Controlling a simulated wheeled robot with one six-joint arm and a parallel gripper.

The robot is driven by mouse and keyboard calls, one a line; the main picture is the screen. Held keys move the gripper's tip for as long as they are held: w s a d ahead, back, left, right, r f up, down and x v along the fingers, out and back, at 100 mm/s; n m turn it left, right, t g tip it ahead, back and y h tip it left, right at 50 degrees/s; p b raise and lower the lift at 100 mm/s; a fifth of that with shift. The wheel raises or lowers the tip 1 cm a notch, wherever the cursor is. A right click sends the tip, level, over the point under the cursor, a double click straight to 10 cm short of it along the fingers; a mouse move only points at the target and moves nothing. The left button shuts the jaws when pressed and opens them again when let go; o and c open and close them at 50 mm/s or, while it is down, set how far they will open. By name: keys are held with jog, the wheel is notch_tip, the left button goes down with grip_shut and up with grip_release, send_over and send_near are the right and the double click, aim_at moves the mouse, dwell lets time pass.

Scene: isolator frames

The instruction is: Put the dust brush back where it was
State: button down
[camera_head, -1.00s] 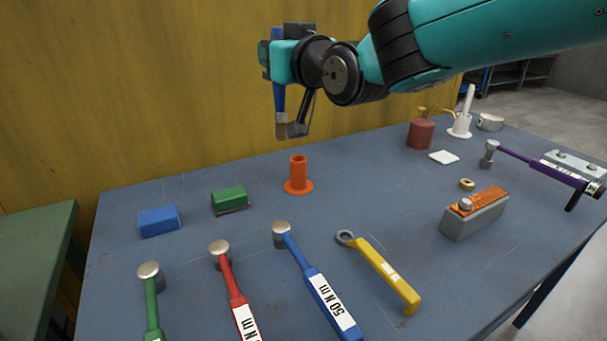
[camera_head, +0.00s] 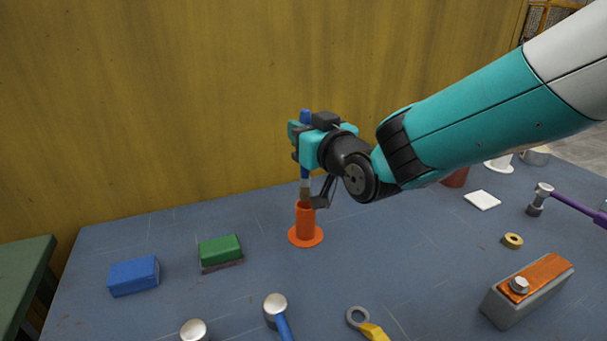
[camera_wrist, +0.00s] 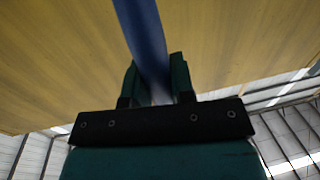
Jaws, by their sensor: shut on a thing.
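The dust brush (camera_head: 304,172) has a blue handle and a pale lower end, and it hangs upright in my gripper (camera_head: 302,143). My gripper is shut on its handle, which also shows between the jaws in the wrist view (camera_wrist: 146,45). The orange holder (camera_head: 306,237), an upright tube on a round flange, stands on the table directly below the brush. The brush's lower end is at the tube's top opening; I cannot tell whether it is just above or slightly inside.
The blue table (camera_head: 410,260) carries a green block (camera_head: 220,250) and a blue block (camera_head: 133,277) left of the holder. A grey block with an orange top (camera_head: 528,290), a brass ring (camera_head: 512,241) and a white pad (camera_head: 482,200) lie right. A yellow wall (camera_head: 200,90) stands behind.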

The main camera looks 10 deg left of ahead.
aim_at(307, 178)
notch_tip(307, 178, down, 9)
jog(key=shift+r, duration=0.1)
dwell(0.3)
jog(key=shift+f, duration=0.25)
jog(key=c, duration=1)
grip_release()
jog(key=shift+r, duration=0.1)
